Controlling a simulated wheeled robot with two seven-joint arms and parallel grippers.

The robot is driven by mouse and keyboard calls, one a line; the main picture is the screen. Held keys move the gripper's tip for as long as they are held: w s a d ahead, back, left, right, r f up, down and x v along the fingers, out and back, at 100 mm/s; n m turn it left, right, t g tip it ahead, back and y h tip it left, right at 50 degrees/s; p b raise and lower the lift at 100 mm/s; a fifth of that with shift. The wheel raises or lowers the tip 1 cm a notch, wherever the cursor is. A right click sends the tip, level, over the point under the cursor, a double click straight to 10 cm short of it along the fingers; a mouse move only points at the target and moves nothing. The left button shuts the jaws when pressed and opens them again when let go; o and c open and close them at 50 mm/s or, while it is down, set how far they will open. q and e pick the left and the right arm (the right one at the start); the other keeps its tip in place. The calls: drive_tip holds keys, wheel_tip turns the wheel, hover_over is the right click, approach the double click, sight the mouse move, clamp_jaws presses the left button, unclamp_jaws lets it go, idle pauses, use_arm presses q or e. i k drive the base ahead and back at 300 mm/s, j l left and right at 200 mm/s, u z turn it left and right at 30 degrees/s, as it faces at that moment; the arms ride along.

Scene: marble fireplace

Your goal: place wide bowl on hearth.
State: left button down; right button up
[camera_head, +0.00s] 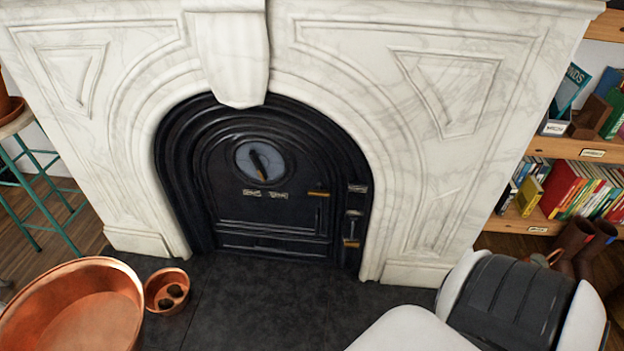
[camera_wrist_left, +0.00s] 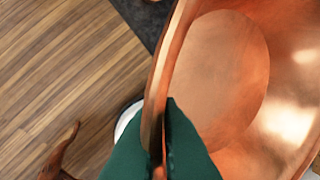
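The wide bowl (camera_head: 92,318) is a large shiny copper bowl at the lower left of the head view, partly cut off by the frame. It overlaps the dark slate hearth (camera_head: 270,300) in that view; its height above it is hard to tell. In the left wrist view my left gripper's green fingers (camera_wrist_left: 163,143) are shut on the rim of the bowl (camera_wrist_left: 215,85), one on each side of its wall. That gripper does not show in the head view. My right gripper is out of view; only white and black parts of my right arm show at lower right.
A small copper pot (camera_head: 167,291) with dark round things in it stands on the hearth, right beside the bowl in view. A black stove door (camera_head: 265,190) sits in the marble fireplace (camera_head: 440,90). The hearth's middle looks clear. A green stool (camera_head: 35,185) and bookshelf (camera_head: 580,150) flank it.

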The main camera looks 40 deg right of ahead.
sight(260, 314)
drive_tip(key=i+z, duration=0.15)
drive_tip(key=z, duration=0.25)
drive_tip(key=i+j+z, duration=0.1)
drive_tip(key=z, duration=0.35)
drive_tip(key=i+j+z, duration=0.15)
drive_tip(key=z, duration=0.25)
drive_tip(key=j+z, duration=0.15)
drive_tip(key=z, duration=0.25)
drive_tip(key=i+j, duration=0.05)
